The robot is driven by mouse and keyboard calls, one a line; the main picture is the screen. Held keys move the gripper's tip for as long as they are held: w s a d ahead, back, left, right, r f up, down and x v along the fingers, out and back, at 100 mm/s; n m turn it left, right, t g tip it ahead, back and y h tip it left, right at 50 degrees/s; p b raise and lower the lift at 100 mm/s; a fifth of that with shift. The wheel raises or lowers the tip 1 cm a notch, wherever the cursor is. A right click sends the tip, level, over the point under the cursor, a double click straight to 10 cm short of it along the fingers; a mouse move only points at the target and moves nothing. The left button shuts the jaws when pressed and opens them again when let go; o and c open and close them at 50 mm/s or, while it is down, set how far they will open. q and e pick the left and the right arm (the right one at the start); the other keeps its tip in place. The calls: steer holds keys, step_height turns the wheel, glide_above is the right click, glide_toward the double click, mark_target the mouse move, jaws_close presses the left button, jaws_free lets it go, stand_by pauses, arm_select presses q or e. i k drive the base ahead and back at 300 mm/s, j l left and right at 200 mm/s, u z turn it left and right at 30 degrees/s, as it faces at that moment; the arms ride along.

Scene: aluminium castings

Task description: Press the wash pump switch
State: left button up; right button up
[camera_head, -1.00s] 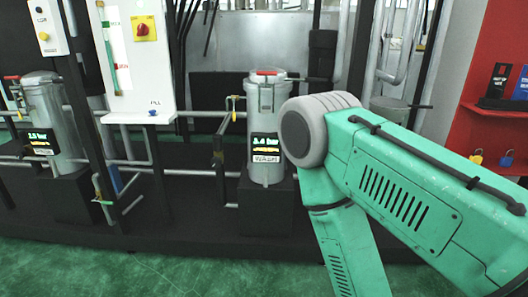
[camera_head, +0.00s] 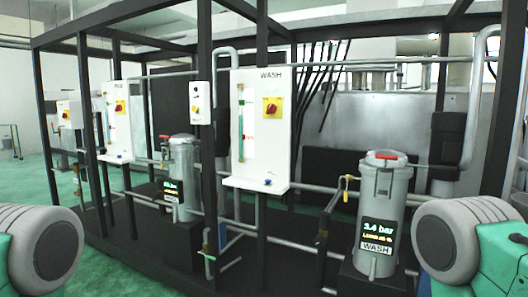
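The white WASH panel (camera_head: 273,148) stands upright on the black frame near the middle of the head view. It carries a red rotary switch on a yellow plate (camera_head: 271,108) at its upper right. A small blue knob or button (camera_head: 267,182) sits on the ledge at its bottom. Which of these is the pump switch I cannot tell from any label. Neither gripper is in view; only green and grey parts of my arms show at the lower corners.
A metal WASH canister (camera_head: 379,200) with a red-handled lid and a display reading 3.4 bar stands right of the panel. Another canister (camera_head: 184,160) and panel (camera_head: 118,137) stand to the left. Black posts and pipes run between them. Green floor (camera_head: 130,255) is open at front left.

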mark_target(272, 108)
steer(key=i+j+z, duration=0.1)
steer(key=i+j, duration=0.65)
steer(key=i+j+z, duration=0.15)
steer(key=i+j, duration=0.5)
steer(key=j, duration=0.2)
steer(key=i+j+z, duration=0.15)
steer(key=i+j, duration=0.5)
steer(key=j, duration=0.25)
steer(key=i+j+z, duration=0.15)
steer(key=i+j, duration=0.2)
steer(key=j, duration=0.1)
